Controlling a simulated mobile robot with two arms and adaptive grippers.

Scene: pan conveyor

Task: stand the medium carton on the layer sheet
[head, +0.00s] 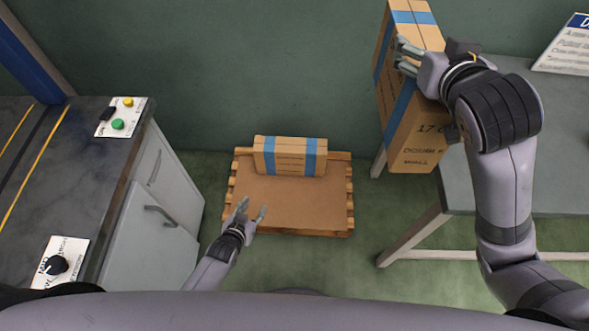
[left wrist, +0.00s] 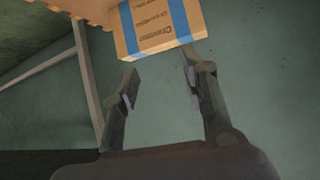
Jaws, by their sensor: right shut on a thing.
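A tall cardboard carton (head: 413,125) with blue bands hangs at the right of the head view, tilted, in front of the table's left end. My right gripper (head: 402,57) is shut on its upper part; the hand hides some of it. The brown layer sheet (head: 290,205) lies on a wooden pallet on the floor. A smaller carton with two blue bands (head: 290,157) sits along the sheet's back edge; it also shows in the left wrist view (left wrist: 160,25). My left gripper (head: 252,210) is open and empty over the sheet's front left part; its jaws show in the left wrist view (left wrist: 160,75).
The pallet (head: 350,205) has free sheet in front of the smaller carton. A grey table (head: 520,120) stands at right with a sign (head: 565,50). A conveyor cabinet (head: 150,210) with control panels (head: 121,116) stands at left. Green floor lies between.

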